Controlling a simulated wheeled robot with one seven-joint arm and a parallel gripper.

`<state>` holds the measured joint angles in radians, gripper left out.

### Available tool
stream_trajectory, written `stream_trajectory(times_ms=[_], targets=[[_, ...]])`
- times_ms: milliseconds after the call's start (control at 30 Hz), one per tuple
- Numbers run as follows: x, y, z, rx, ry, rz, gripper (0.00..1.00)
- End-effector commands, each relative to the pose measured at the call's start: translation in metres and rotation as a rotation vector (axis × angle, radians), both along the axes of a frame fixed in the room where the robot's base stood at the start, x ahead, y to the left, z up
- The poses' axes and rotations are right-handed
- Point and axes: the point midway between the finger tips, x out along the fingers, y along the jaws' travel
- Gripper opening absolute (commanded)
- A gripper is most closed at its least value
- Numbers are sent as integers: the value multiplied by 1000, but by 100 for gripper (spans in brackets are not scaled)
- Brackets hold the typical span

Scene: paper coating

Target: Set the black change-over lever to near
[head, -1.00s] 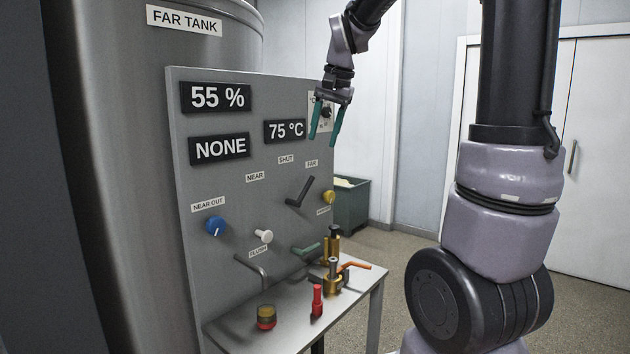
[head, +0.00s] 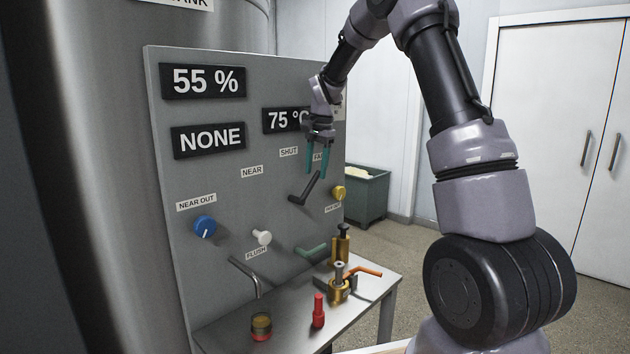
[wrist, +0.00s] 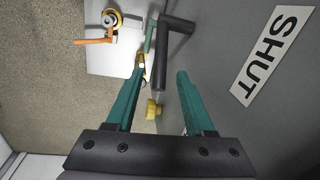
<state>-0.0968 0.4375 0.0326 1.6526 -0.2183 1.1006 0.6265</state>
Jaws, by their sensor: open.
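The black change-over lever (head: 306,188) is on the grey panel, its handle slanting up and right toward the FAR label (head: 318,157). The SHUT label (head: 289,152) and the NEAR label (head: 251,171) are to its left. My gripper (head: 320,168) is open, fingers pointing down, at the handle's upper end. In the wrist view the black lever (wrist: 176,42) shows with its handle end between the green fingers of my gripper (wrist: 160,78). I cannot tell whether they touch it. The FAR label is partly hidden by a finger.
A yellow knob (head: 338,192) is just right of the lever. A blue knob (head: 204,227) and a white knob (head: 261,238) are lower left.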

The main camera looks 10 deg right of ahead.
Motion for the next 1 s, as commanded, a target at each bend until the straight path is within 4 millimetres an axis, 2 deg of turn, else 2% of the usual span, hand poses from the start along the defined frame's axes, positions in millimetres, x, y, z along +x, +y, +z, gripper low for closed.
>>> stream_trajectory(times_ms=[100,233,600,633,700,767,1000], targets=[[2,2,-20,0,1,-1,53],[3,3,-33,0,1,-1,53],[4,4,-40,1,-1,0,53],[4,4,-40,1,-1,0,50],[4,4,-40,1,-1,0,23],[4,4,-40,1,-1,0,0],[4,4,-40,1,-1,0,0]])
